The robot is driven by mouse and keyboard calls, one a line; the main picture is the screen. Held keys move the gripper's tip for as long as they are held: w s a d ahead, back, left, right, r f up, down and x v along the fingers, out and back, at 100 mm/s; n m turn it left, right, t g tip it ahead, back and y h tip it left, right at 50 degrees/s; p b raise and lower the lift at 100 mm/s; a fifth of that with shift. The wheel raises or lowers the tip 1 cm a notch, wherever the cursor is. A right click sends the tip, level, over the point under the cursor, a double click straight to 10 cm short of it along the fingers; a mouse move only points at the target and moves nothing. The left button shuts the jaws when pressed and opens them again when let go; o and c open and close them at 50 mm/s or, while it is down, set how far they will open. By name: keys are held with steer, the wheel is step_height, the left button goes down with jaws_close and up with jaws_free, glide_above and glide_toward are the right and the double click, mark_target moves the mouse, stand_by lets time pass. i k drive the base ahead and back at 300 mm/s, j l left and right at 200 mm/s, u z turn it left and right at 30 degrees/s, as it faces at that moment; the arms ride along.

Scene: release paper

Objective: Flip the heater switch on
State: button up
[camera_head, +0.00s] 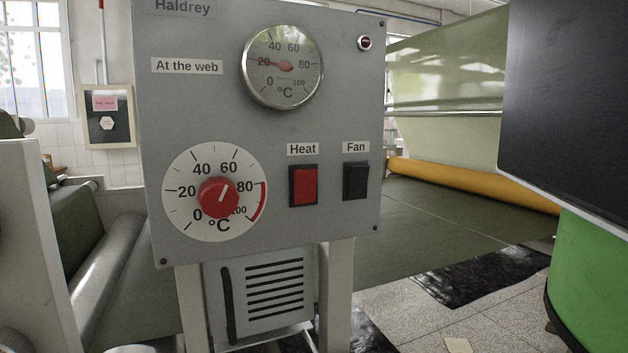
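A grey control panel (330,112) marked "Haldrey" faces me. The red rocker switch (304,186) under the "Heat" label sits right of the dial; I cannot tell which way it is tipped. A black rocker switch (355,181) under the "Fan" label is to its right. A red knob (218,197) on a white temperature dial is at lower left, its pointer slanting up toward the gap between 60 and 80. The round gauge (282,67) above has its needle near 20. A small dark red lamp (365,42) is at upper right. My gripper is not in view.
A large black slab (568,90) with a green body (590,285) below it fills the right side. A vented grey box (262,294) hangs between the panel's legs. An orange roller (470,184) and green sheet lie behind. Speckled floor is open at lower right.

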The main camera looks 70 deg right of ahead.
mark_target(305, 181)
steer(key=z, duration=0.85)
steer(key=k+j+u, duration=0.15)
